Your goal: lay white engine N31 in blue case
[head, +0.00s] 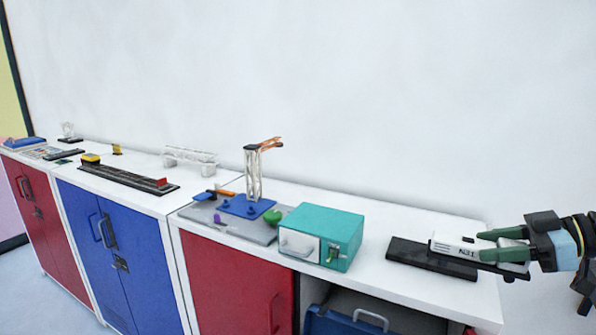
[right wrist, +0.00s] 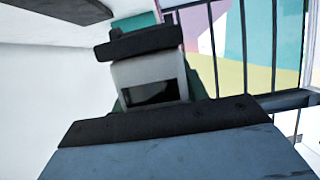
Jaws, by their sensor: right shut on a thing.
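The white engine N31 (head: 455,245), a small white block with dark lettering, is at the right end of the counter. My right gripper (head: 484,245), with green fingers, is shut on it. In the right wrist view a pale block with a dark window (right wrist: 150,80) shows in front of the gripper and seems to be the engine. It overlaps a black slab (head: 410,254) in the head view; I cannot tell how high it is above it. A blue case (head: 335,323) with a pale handle sits low in the open cupboard, partly cut off. My left gripper is out of view.
A teal box (head: 335,228) with a pale front stands left of the black slab. Further left are a small crane (head: 253,172) on a grey board, a white bridge-like frame (head: 190,157) and a long dark track (head: 128,180). White counter is bare around the slab.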

